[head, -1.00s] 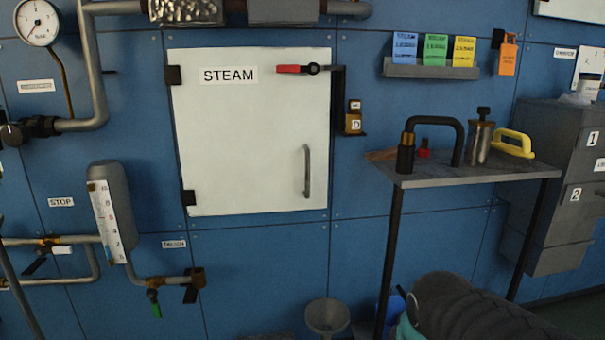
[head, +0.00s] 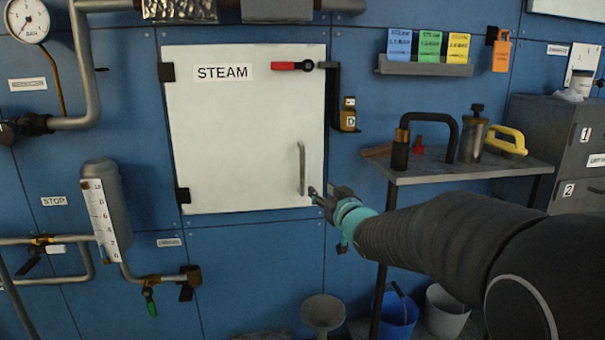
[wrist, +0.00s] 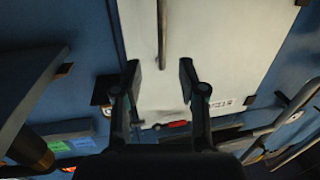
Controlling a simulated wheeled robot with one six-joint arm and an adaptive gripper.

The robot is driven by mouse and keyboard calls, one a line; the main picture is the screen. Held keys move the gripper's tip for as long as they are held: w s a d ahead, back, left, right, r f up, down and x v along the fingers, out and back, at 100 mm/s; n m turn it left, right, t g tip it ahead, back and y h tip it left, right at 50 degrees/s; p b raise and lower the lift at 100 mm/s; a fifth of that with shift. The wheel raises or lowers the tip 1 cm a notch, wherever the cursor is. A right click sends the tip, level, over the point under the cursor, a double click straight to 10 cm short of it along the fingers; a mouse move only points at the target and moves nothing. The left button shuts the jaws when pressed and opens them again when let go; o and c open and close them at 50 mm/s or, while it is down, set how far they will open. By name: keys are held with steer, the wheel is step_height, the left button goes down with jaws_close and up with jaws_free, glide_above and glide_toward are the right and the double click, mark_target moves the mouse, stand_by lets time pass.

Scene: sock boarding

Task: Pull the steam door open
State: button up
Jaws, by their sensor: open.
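The steam door (head: 235,130) is a white panel labelled STEAM, lying flush in the blue wall in the head view. Its hinges are on the left. A grey vertical bar handle (head: 302,168) is on its right side. A red-handled latch (head: 290,66) lies horizontal across the top right edge. My gripper (head: 317,194) is by the door's lower right corner, just below and right of the handle. In the wrist view my gripper (wrist: 160,78) has its fingers apart with nothing between them. The handle (wrist: 162,35) shows beyond the fingertips, in line with the gap.
A shelf table (head: 450,170) with a black curved tool, a metal canister and a yellow-handled item stands right of the door. Pipes and a gauge (head: 28,20) are at left.

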mark_target(303, 173)
steer(key=x, duration=0.4)
steer(key=p+x, duration=0.1)
steer(key=x, duration=0.8)
steer(key=shift+w+a+r+p, duration=0.25)
steer(key=shift+w+r+p, duration=0.05)
steer(key=shift+r, duration=0.05)
jaws_close()
